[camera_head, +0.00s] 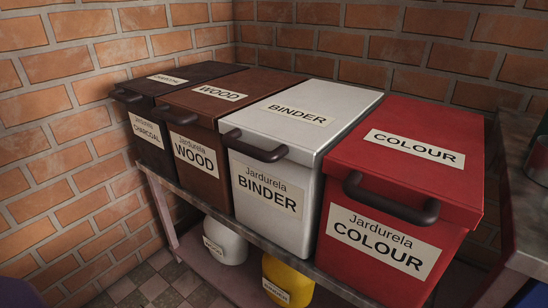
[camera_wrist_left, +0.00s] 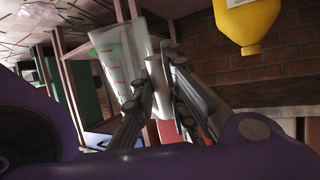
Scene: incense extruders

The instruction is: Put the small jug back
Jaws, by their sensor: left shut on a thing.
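The small jug (camera_wrist_left: 118,62), clear with red measuring marks, shows in the left wrist view only. My left gripper (camera_wrist_left: 160,78) is shut on it, at what looks like its handle side. The fingers partly hide the grip, and the picture is turned, so I cannot tell how far the jug tilts. Neither the jug nor my left gripper shows in the head view. My right gripper is in neither view.
Lidded charcoal (camera_head: 146,130), wood (camera_head: 195,155), binder (camera_head: 268,190) and red colour (camera_head: 385,240) boxes stand in a row on a table. A white container (camera_head: 225,243) and a yellow container (camera_head: 287,281) sit below on the lower shelf. Brick walls stand behind.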

